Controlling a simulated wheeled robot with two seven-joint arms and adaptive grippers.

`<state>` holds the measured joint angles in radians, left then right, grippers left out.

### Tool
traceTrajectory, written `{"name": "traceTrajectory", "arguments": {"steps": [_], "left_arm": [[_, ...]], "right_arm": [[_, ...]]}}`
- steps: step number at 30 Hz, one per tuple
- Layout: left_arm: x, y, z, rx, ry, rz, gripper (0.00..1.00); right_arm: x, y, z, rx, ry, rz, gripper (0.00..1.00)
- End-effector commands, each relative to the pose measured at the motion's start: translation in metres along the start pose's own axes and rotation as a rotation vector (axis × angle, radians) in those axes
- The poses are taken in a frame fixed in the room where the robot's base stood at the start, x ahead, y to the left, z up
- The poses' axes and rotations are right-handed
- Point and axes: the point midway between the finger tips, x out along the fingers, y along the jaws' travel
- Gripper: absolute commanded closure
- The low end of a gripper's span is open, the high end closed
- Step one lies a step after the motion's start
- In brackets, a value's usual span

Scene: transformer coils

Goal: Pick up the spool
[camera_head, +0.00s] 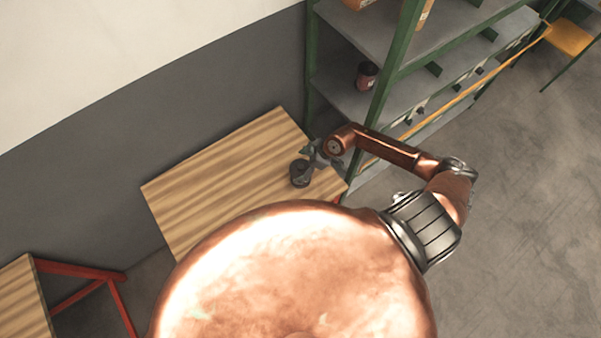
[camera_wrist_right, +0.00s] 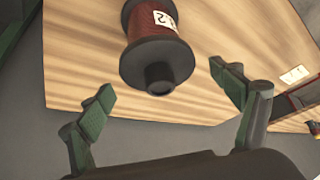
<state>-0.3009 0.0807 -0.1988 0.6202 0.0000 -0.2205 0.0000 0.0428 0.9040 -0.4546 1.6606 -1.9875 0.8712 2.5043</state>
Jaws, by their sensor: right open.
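The spool (camera_wrist_right: 158,57) stands on a wooden table in the right wrist view, at the top middle. It has dark round flanges, dark red winding and a white label with dark marks. In the head view the spool (camera_head: 300,172) is a small dark cylinder near the table's right end. My right gripper (camera_wrist_right: 168,95) is open, with one green-padded finger on each side of the picture, below the spool and apart from it. In the head view my right gripper (camera_head: 317,155) is small and close beside the spool. My left gripper is not in view.
The wooden table (camera_head: 215,180) is otherwise mostly clear. A green-framed grey shelf (camera_head: 345,95) stands right beside it, close to my right arm, with another dark red spool (camera_head: 367,75) on it. A second wooden table (camera_head: 20,300) with red legs is at lower left.

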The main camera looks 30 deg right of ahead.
Motion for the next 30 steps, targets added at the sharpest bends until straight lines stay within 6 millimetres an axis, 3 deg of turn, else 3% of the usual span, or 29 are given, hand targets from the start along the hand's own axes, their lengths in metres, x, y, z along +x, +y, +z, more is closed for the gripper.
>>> {"name": "traceTrajectory", "arguments": {"steps": [5,30], "left_arm": [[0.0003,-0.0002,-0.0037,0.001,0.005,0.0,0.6],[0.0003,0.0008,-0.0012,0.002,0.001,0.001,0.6]], "right_arm": [[0.0003,0.0002,-0.0004,-0.001,0.0,-0.001,0.15],[-0.0001,0.0004,-0.0001,-0.001,0.0,0.0,0.72]]}}
